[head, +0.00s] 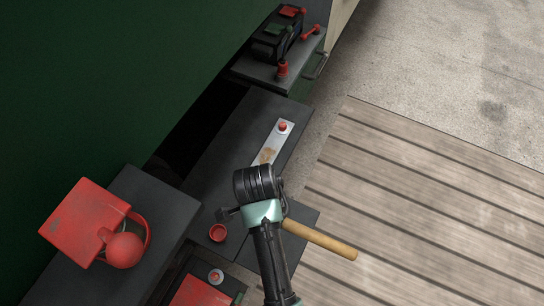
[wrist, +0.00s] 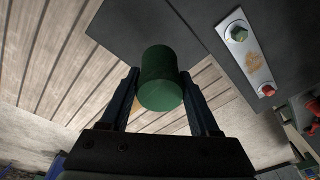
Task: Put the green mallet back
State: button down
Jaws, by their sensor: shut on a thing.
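The green mallet's head (wrist: 160,65) is a dark green cylinder in the wrist view. It sits between the two fingers of my gripper (wrist: 160,82), which is shut on it. In the head view the mallet's wooden handle (head: 322,239) sticks out to the right from behind my arm, over the edge of the dark bench and the planks. The mallet's head is hidden there by my wrist.
A dark bench (head: 225,137) bears a metal plate (head: 272,143) with a red knob. A red box (head: 82,222) with a red ball stands at left, a red cup (head: 217,232) near my wrist. A black toolbox (head: 275,38) stands on a far shelf. Wooden planks (head: 420,200) lie right.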

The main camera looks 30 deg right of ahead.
notch_tip(320, 180, down, 10)
jog(key=shift+b, duration=0.4)
jog(key=shift+f, duration=0.15)
jog(key=shift+c, duration=0.5)
grip_release()
jog(key=r, duration=0.4)
jog(key=a+r+p, duration=0.1)
jog(key=r, duration=0.7)
jog(key=shift+a+r, duration=0.1)
jog(key=shift+a, duration=0.25)
